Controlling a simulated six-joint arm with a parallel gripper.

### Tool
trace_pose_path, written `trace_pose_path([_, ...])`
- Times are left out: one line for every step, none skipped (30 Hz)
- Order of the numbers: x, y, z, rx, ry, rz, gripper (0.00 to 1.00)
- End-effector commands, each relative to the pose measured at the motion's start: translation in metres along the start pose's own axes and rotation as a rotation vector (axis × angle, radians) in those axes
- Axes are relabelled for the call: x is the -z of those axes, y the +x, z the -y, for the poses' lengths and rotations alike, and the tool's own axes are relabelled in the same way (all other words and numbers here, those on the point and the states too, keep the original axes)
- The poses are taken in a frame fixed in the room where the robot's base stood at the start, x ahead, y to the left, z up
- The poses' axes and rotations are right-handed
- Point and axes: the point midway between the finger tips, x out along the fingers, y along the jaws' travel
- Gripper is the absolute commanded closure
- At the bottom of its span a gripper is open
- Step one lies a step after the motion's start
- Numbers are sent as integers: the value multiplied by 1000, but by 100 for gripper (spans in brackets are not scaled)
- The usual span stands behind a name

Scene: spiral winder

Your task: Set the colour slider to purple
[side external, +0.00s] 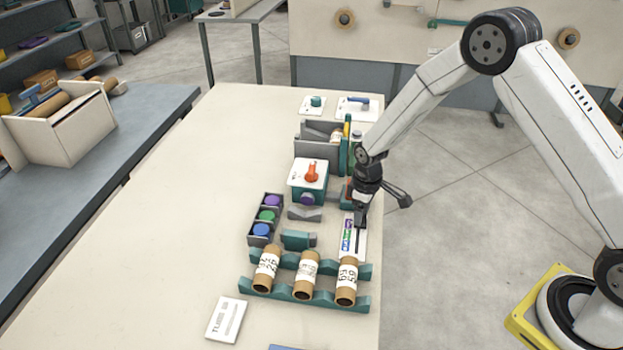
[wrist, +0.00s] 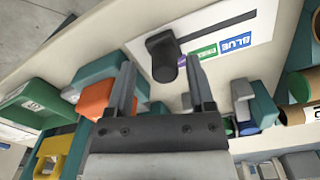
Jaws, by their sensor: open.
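The colour slider is a white plate (wrist: 262,33) with a dark slot (wrist: 215,26) and a dark knob (wrist: 162,55). The wrist view shows a blue label (wrist: 235,43), a green label (wrist: 204,53) and a purple label (wrist: 183,60) partly hidden by the knob. The knob stands at the purple end of the row; its exact alignment is unclear. My gripper (wrist: 159,72) is open, with the knob appearing between its fingers and no clear contact. In the side view my gripper (side external: 361,222) is over the slider plate (side external: 358,246), hiding the knob.
An orange knob (side external: 312,173) on a teal-sided box stands left of my gripper. A rack (side external: 264,222) holds coloured spools. Three cardboard tubes (side external: 307,272) lie on teal cradles in front. The table's left side (side external: 170,230) is clear.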

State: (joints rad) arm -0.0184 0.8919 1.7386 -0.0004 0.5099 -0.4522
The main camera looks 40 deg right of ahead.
Motion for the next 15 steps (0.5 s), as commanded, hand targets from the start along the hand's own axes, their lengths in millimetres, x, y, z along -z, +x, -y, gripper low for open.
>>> trace_pose_path([0, -4, 0, 0, 0, -1, 31])
trace_pose_path([0, -6, 0, 0, 0, -1, 31])
trace_pose_path([0, -10, 0, -1, 0, -2, 31])
trace_pose_path([0, -14, 0, -1, 0, -3, 31])
trace_pose_path([0, -17, 0, -1, 0, -3, 31])
trace_pose_path([0, -21, 0, -1, 0, -2, 31])
trace_pose_path([0, -25, 0, -1, 0, -3, 31])
trace_pose_path([1, -29, 0, -2, 0, -4, 31])
trace_pose_path([1, -34, -1, -2, 0, -4, 31])
trace_pose_path([1, -38, -1, -2, 0, -4, 31])
trace_pose_path([0, -41, -1, -2, 0, -3, 31])
trace_pose_path([0, -46, -1, -2, 0, -3, 31])
trace_pose_path([0, -49, -1, -2, 0, -4, 31])
trace_pose_path([0, -53, -1, -2, 0, -4, 31])
trace_pose_path([0, -56, -1, -2, 1, -3, 31])
